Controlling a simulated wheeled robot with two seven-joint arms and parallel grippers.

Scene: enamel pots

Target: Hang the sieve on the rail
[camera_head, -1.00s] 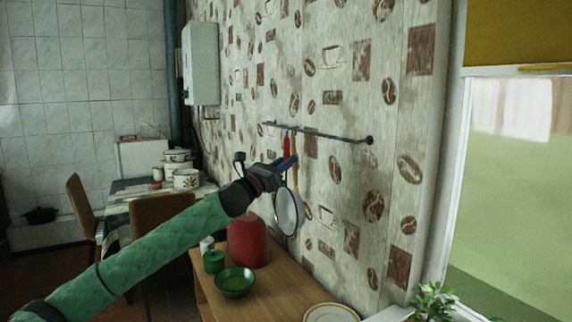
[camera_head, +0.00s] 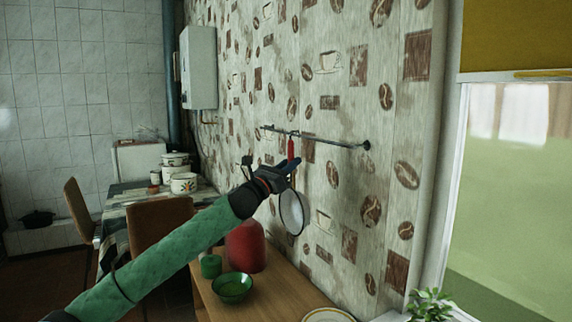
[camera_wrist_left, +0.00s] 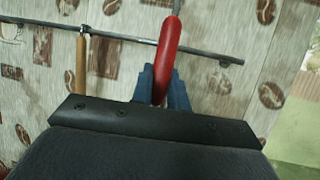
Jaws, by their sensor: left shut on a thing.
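The sieve (camera_head: 291,212) has a round pale bowl with a dark rim and a red handle. It hangs bowl down below my left gripper (camera_head: 289,166). My left gripper is shut on the red handle, which also shows between the blue fingers in the left wrist view (camera_wrist_left: 168,45). The dark rail (camera_head: 325,140) runs along the patterned wall. In the left wrist view the rail (camera_wrist_left: 215,56) passes behind the handle, and a metal end rises above the handle. I cannot tell whether that end touches the rail. My right gripper is not in view.
A wooden handle (camera_wrist_left: 81,62) hangs on the rail left of the sieve. Below stand a red canister (camera_head: 245,246), a green bowl (camera_head: 232,287) and a green cup (camera_head: 211,266) on a wooden counter (camera_head: 275,300). A plant (camera_head: 430,304) stands by the window.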

